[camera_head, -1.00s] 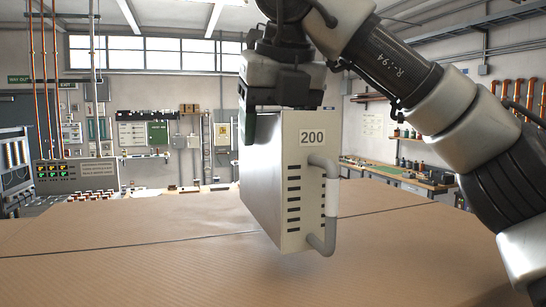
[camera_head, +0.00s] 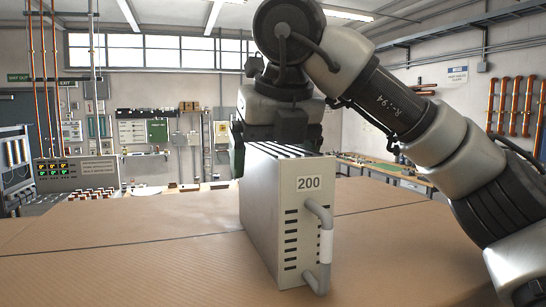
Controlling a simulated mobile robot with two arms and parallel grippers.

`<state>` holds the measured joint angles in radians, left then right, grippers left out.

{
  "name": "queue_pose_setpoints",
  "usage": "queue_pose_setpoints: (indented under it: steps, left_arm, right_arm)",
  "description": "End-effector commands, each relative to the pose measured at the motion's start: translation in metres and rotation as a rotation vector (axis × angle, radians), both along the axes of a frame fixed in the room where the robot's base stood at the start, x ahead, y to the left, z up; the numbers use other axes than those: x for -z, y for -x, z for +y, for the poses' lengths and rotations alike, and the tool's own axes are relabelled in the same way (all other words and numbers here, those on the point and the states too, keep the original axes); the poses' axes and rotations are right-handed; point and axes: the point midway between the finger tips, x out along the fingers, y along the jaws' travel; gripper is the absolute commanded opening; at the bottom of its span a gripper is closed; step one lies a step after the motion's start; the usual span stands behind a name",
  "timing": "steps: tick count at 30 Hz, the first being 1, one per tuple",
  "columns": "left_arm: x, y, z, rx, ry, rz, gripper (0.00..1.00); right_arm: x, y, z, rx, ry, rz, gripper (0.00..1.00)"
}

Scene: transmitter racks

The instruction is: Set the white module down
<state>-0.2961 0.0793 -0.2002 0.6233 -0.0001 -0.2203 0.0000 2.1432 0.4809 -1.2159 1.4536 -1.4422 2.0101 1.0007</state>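The white module (camera_head: 285,215) is a tall box with a "200" label, dark side slots and a grey front handle (camera_head: 323,245). It stands upright and appears to rest on the brown tabletop (camera_head: 120,260). Its slotted top is now uncovered. My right gripper (camera_head: 282,135) is just behind and above the module's far top edge. The module hides the fingertips, so I cannot tell whether they touch it or how far they are open. My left gripper is not in view.
The tabletop around the module is clear, with a dark seam across it. A control panel with lit buttons (camera_head: 77,173) stands at the back left. A workbench (camera_head: 390,172) runs along the right wall.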

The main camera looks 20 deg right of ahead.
Motion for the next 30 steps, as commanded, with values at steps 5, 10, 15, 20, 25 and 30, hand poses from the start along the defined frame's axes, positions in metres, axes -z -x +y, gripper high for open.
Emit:
queue_pose_setpoints:
  steps: [5, 10, 15, 20, 25, 30]
  left_arm:
    - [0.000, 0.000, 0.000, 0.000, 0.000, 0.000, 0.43]
    - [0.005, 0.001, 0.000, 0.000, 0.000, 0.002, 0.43]
    - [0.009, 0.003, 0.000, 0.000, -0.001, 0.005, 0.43]
    - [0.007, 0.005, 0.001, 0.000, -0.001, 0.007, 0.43]
    - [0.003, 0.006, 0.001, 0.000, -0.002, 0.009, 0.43]
    - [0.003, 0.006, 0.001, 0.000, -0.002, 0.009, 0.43]
  right_arm:
    - [-0.002, 0.001, 0.000, 0.000, 0.000, -0.001, 0.90]
    - [-0.016, 0.007, 0.000, 0.002, 0.000, -0.004, 0.90]
    - [-0.047, 0.020, 0.000, 0.004, -0.001, -0.007, 0.90]
    - [-0.079, 0.033, -0.001, 0.003, 0.000, -0.006, 0.90]
    - [-0.103, 0.042, -0.001, 0.002, 0.001, -0.003, 0.90]
    - [-0.111, 0.046, -0.002, 0.000, 0.000, -0.001, 0.90]
